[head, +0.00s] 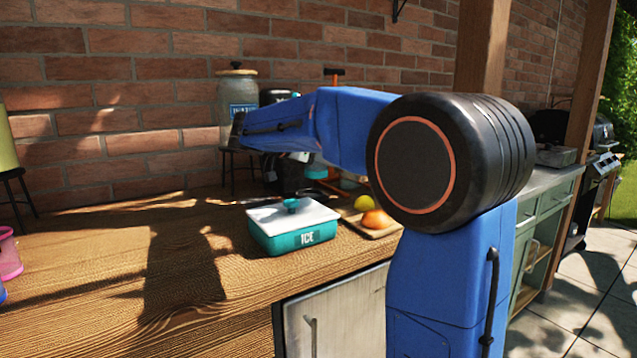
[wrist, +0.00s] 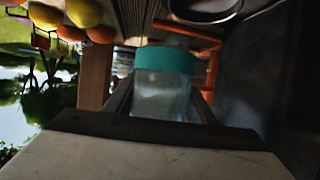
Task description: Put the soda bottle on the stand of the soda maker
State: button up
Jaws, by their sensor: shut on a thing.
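In the wrist view my gripper (wrist: 163,100) is shut on the soda bottle (wrist: 162,97), a clear bottle with a teal end. In the head view my blue arm reaches over the table and hides most of the gripper. A small teal and clear part of the bottle (head: 317,170) shows below the arm. A black appliance, which looks like the soda maker (head: 288,178), stands at the back, partly behind the arm; its top shows above. Its stand is hidden, so I cannot tell whether the bottle touches it.
A teal ice box (head: 275,239) with a white lid stands in front on the wooden table (head: 110,285). A board (head: 381,233) holds an orange and a lemon. A drink dispenser (head: 237,98) stands behind the arm. An orange-framed tool (wrist: 190,32) is close to the bottle. The table's left is mostly clear.

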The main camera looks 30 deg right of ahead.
jog(key=shift+w+f, duration=0.55)
jog(key=shift+f, duration=0.5)
jog(key=shift+w+f, duration=0.55)
jog(key=shift+f, duration=0.55)
jog(key=shift+w+f, duration=0.55)
jog(key=shift+f, duration=0.5)
jog(key=shift+w+f, duration=0.2)
jog(key=shift+f, duration=0.05)
jog(key=shift+f, duration=0.15)
jog(key=o, duration=1.4)
